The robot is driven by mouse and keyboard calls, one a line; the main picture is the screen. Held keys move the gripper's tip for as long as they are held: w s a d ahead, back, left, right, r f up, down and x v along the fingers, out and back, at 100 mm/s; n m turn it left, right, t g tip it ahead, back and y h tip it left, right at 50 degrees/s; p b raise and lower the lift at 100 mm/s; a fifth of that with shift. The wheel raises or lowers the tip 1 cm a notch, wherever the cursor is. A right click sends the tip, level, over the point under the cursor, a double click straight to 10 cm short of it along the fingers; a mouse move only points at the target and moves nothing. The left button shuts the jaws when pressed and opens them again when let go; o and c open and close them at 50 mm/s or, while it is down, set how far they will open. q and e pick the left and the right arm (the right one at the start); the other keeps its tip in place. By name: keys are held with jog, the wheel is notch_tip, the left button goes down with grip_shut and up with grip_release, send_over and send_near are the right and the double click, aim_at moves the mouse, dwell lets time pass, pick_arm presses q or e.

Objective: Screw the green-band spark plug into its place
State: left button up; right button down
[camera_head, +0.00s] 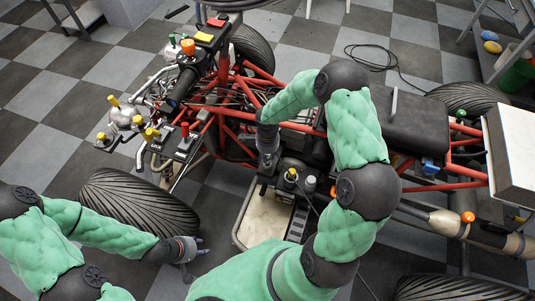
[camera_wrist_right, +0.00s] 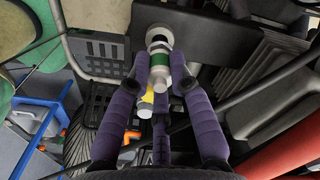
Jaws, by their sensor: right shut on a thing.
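In the right wrist view the green-band spark plug (camera_wrist_right: 158,60) has a metal end at the top and a green band around its body. My right gripper (camera_wrist_right: 160,88) has its purple fingers shut around the plug's body. The plug's metal end lies over a dark flat part; I cannot tell whether it is seated in it. In the head view my right gripper (camera_head: 268,163) points down beside the engine, and the plug is hidden there. My left gripper (camera_head: 193,256) is empty and open, low over the floor beside the front tyre.
The stripped quad's red frame (camera_head: 262,75) surrounds the engine. A yellow-topped part (camera_head: 291,174) stands close to my right gripper. A pale footwell tray (camera_head: 258,218) lies in front. A black tyre (camera_head: 138,205) stands near my left arm.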

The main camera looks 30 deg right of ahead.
jog(key=shift+f, duration=1.1)
jog(key=c, duration=1)
grip_release()
jog(key=shift+c, duration=0.2)
notch_tip(320, 180, up, 12)
jog(key=s+a+f+n+y+p, duration=0.2)
jog(key=s+a+f+n, duration=0.15)
jog(key=a, duration=0.25)
jog(key=s+a+f+n+y+p, duration=0.1)
jog(key=s+a+f+n+p, duration=0.1)
jog(key=s+a+f+n, duration=0.25)
jog(key=s+a+f+n+y+p, duration=0.1)
jog(key=s+a+f+n+p, duration=0.1)
jog(key=s+a+n, duration=0.5)
jog(key=shift+s+a+f+n+p, duration=0.2)
jog(key=shift+s+a+n+p, duration=0.15)
jog(key=shift+s+n+p, duration=0.5)
